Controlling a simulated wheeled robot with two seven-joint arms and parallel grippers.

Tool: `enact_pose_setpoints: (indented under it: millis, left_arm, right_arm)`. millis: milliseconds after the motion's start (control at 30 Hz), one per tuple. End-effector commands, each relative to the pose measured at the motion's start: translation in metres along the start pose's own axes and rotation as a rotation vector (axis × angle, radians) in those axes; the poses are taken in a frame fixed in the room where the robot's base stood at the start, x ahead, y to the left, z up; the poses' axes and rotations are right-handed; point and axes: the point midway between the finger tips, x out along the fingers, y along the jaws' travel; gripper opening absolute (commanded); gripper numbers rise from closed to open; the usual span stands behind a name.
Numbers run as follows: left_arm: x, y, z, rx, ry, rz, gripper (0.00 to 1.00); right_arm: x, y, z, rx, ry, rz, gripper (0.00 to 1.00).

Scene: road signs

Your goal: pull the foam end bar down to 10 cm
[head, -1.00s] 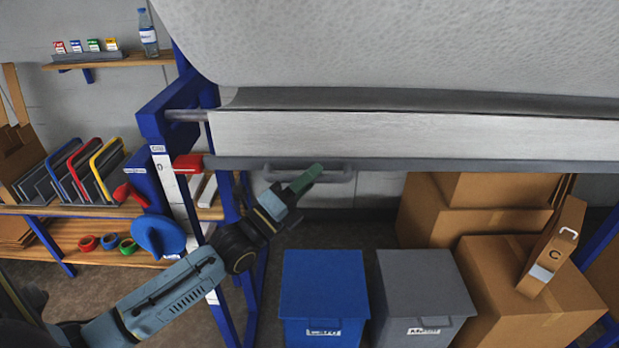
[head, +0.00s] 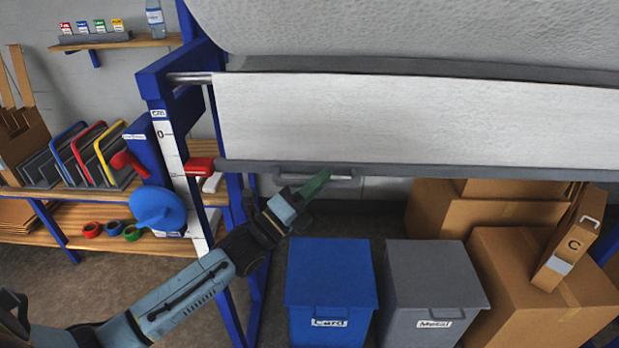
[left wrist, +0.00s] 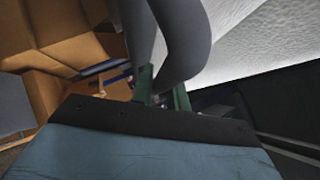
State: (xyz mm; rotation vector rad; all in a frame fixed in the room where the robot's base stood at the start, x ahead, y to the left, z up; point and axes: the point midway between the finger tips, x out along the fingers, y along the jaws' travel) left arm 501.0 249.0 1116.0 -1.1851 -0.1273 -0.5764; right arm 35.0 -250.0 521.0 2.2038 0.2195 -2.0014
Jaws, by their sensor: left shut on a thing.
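The grey end bar (head: 450,172) hangs level along the lower edge of the white foam sheet (head: 400,118), under the large foam roll (head: 420,30). A grey loop handle (head: 345,181) is under the bar, and it also shows close up in the left wrist view (left wrist: 190,35). My left gripper (head: 316,184) is shut on this handle, its green fingers (left wrist: 162,92) at the loop. A red pointer (head: 201,166) at the bar's left end sits beside the white cm scale (head: 172,150), below its 0 mark. Finer marks are too small to read. My right gripper is not in view.
A blue bin (head: 330,275) and a grey bin (head: 432,280) stand on the floor below the bar. Cardboard boxes (head: 520,265) are stacked at right. The blue frame (head: 160,85) and a shelf (head: 85,215) with tape rolls are at left.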

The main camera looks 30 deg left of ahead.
Motion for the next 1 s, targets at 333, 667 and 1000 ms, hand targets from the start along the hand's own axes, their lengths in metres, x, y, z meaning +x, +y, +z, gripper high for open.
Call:
enact_pose_setpoints:
  millis: [333,667,1000]
  left_arm:
    - [-0.0073,0.0134,-0.0053,0.002,-0.001,0.001,0.00]
    - [-0.0069,0.0128,-0.0050,0.002,-0.001,0.000,0.38]
    - [-0.0103,0.0136,-0.0055,0.001,-0.001,0.001,0.38]
  right_arm:
    - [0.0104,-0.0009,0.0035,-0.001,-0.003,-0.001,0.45]
    - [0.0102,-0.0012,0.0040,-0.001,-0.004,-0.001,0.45]
    - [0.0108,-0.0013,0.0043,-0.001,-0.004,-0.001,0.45]
